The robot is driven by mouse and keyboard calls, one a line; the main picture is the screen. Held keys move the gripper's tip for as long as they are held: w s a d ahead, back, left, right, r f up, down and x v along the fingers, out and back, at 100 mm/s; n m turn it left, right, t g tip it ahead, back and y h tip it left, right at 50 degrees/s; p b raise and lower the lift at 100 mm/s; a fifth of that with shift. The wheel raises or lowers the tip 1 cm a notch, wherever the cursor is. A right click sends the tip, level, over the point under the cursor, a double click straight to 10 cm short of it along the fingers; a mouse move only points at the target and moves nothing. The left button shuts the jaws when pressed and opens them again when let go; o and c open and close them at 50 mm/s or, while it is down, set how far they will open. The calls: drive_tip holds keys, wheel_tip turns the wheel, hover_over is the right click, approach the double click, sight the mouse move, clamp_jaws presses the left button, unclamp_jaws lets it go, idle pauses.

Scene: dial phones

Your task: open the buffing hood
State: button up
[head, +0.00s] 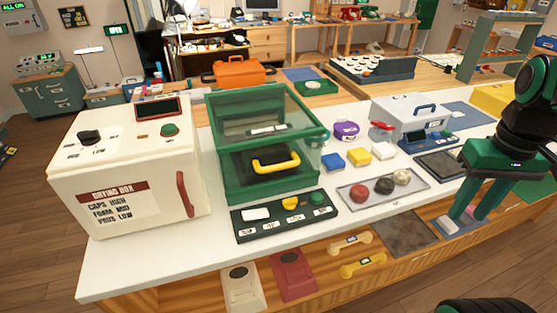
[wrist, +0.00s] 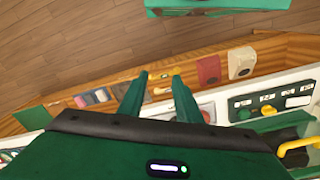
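The buffing hood (head: 270,140) is a green box with clear panes, standing left of centre on the white counter in the head view. The yellow handle also shows at the right edge of the wrist view (wrist: 298,147). My gripper (head: 462,222) is at the far right of the head view, well away from the hood, with its green fingers pointing down. The fingers are apart with nothing between them, as the wrist view also shows (wrist: 160,77).
A control panel (head: 284,219) with buttons lies in front of the hood. A cream drying box (head: 130,170) stands close on its left. A tray (head: 384,193) with several round pads, small coloured blocks and a grey case (head: 411,119) lie between hood and gripper. Phone shells lie on the lower front ledge.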

drive_tip(key=w+a+r+n, duration=0.3)
drive_tip(key=w+a+n, duration=0.3)
drive_tip(key=w, duration=0.2)
drive_tip(key=n+t+y, duration=0.1)
drive_tip(key=n+t, duration=0.1)
drive_tip(key=n, duration=1.5)
approach(282, 164)
drive_tip(key=f, duration=0.2)
drive_tip(key=w+f, duration=0.1)
drive_tip(key=f, duration=0.4)
drive_tip(key=shift+w+a+f, duration=0.2)
drive_tip(key=shift+w+f, duration=0.1)
drive_tip(key=shift+f, duration=0.05)
clamp_jaws()
